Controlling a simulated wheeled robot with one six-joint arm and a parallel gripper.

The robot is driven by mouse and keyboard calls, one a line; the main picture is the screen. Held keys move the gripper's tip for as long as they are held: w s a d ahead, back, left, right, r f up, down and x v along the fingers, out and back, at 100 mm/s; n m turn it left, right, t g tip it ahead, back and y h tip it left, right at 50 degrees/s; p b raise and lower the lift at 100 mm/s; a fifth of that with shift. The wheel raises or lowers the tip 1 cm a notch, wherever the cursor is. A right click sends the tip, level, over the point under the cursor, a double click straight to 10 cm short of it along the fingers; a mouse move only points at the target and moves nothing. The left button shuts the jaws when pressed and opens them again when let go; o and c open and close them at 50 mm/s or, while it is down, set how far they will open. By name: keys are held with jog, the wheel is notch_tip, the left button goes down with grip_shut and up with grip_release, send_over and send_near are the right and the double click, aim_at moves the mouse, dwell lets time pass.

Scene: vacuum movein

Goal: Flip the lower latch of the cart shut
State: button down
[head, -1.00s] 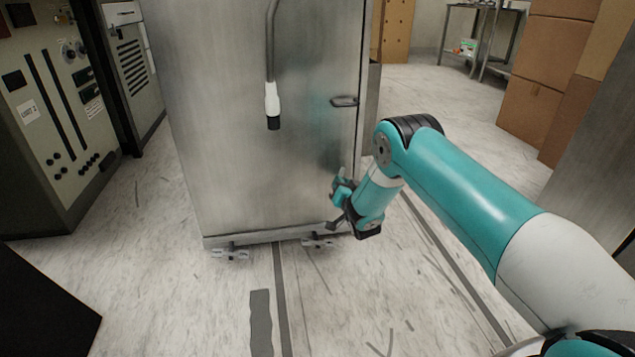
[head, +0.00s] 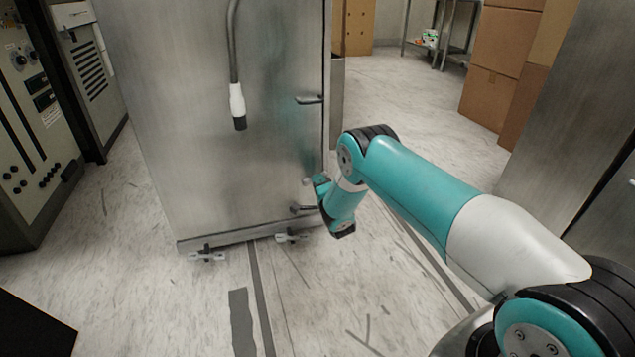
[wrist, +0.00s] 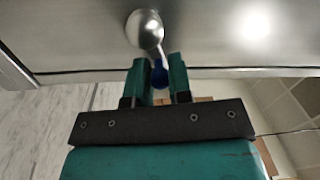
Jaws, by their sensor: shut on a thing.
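The cart (head: 215,140) is a tall metal cabinet in front of me. Its lower latch (wrist: 144,28) shows in the wrist view as a round silver pivot with a short lever ending in a blue tip. My gripper (wrist: 159,78) has its two teal fingers on either side of that blue tip and is shut on it. In the head view my gripper (head: 316,192) is at the lower right edge of the cart's front, and it and the wrist hide much of the latch there. The upper latch (head: 309,99) is a grey lever lying about level, higher on the same edge.
A hose with a white end (head: 237,100) hangs before the cart. Control cabinets (head: 90,80) stand at left. Cardboard boxes (head: 495,70) and a metal panel (head: 560,130) are at right.

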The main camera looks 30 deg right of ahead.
jog(key=shift+d+f+m+p, duration=0.1)
jog(key=shift+f+m+p, duration=0.1)
jog(key=shift+m, duration=0.45)
jog(key=shift+f+m+p, duration=0.2)
jog(key=shift+m, duration=0.45)
jog(key=c, duration=1)
grip_release()
jog(key=shift+c, duration=0.2)
jog(key=shift+s, duration=0.15)
jog(key=s+a+f+p, duration=0.1)
jog(key=s+a+p, duration=0.1)
jog(key=s+p, duration=1.5)
jog(key=shift+a+f+p, duration=0.15)
jog(key=shift+a+p, duration=0.2)
jog(key=shift+p, duration=0.6)
